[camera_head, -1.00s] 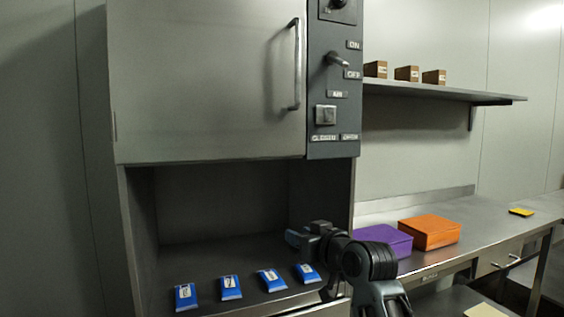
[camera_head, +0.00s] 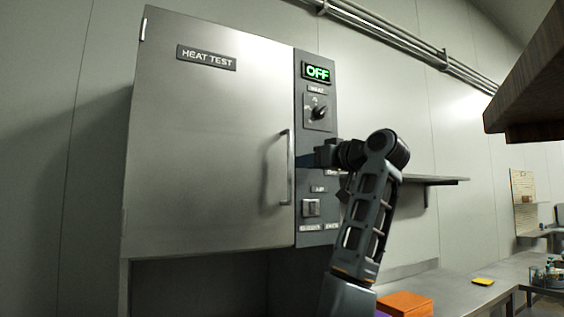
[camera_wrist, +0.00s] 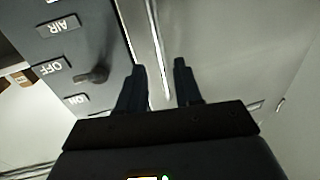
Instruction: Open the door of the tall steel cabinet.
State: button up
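The tall steel cabinet's door (camera_head: 205,130) is shut, with a "HEAT TEST" plate near its top. Its vertical bar handle (camera_head: 285,168) is at the door's right edge. My gripper (camera_head: 308,160) is just right of the handle, in front of the control panel. In the wrist view my gripper (camera_wrist: 160,68) has its two fingers apart with nothing held. The bright handle bar (camera_wrist: 156,40) shows in the gap between them. I cannot tell whether the fingers are around the bar or still short of it.
The control panel (camera_head: 316,228) has a green "OFF" display (camera_head: 318,71), a knob (camera_head: 319,112) and switches close to my gripper. A wall shelf (camera_head: 440,181) and a steel counter (camera_head: 455,290) with an orange box (camera_head: 405,304) are to the right. A dark overhead ledge (camera_head: 530,100) juts in at upper right.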

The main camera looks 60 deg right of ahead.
jog(key=shift+r+p+x, duration=0.2)
jog(key=shift+p+x, duration=0.95)
jog(key=shift+x, duration=2.7)
grip_shut()
